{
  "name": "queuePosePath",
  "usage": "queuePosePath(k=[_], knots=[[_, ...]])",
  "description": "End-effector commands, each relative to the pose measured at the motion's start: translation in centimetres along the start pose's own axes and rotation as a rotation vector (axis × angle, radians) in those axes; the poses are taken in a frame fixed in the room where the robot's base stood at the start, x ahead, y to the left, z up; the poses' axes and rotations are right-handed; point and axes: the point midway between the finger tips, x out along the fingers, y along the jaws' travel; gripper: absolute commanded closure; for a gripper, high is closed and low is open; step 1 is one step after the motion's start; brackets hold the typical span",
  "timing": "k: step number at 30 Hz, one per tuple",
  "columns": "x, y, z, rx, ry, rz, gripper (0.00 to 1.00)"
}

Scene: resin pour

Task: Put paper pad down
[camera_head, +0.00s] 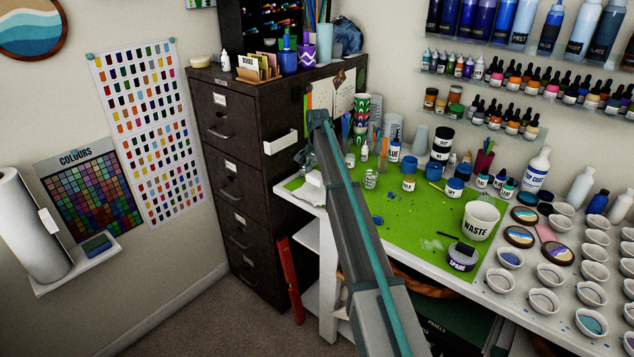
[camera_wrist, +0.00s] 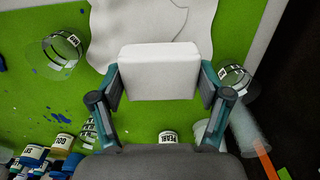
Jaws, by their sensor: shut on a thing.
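The paper pad (camera_wrist: 159,72) is a thick white block in the middle of the wrist view. My gripper (camera_wrist: 160,84) is shut on it, with one finger at each side. The pad overlaps a larger white sheet (camera_wrist: 150,22) that lies on the green mat (camera_wrist: 270,32). I cannot tell whether the pad touches the sheet or hangs just above it.
Clear cups (camera_wrist: 62,50) and (camera_wrist: 234,80) stand on both sides of the pad. Small jars and bottles crowd the lower left of the wrist view. The dark filing cabinet (camera_head: 245,190) stands left of the table. A waste tub (camera_head: 481,221) stands on the mat's right part.

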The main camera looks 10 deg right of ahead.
Motion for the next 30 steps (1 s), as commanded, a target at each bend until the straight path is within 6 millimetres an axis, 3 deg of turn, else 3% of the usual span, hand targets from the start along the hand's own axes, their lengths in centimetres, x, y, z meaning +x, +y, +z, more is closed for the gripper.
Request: queuePosePath(k=[10,22,23,27,30], knots=[[3.6,-0.5,-0.3,0.0,-0.001,0.001,0.61],[4.2,-0.5,-0.4,0.0,0.0,0.0,0.61],[4.2,-0.5,-0.4,0.0,0.0,0.0,0.22],[4.2,-0.5,-0.4,0.0,0.0,0.0,0.0],[4.2,-0.5,-0.4,0.0,0.0,0.0,0.0]])
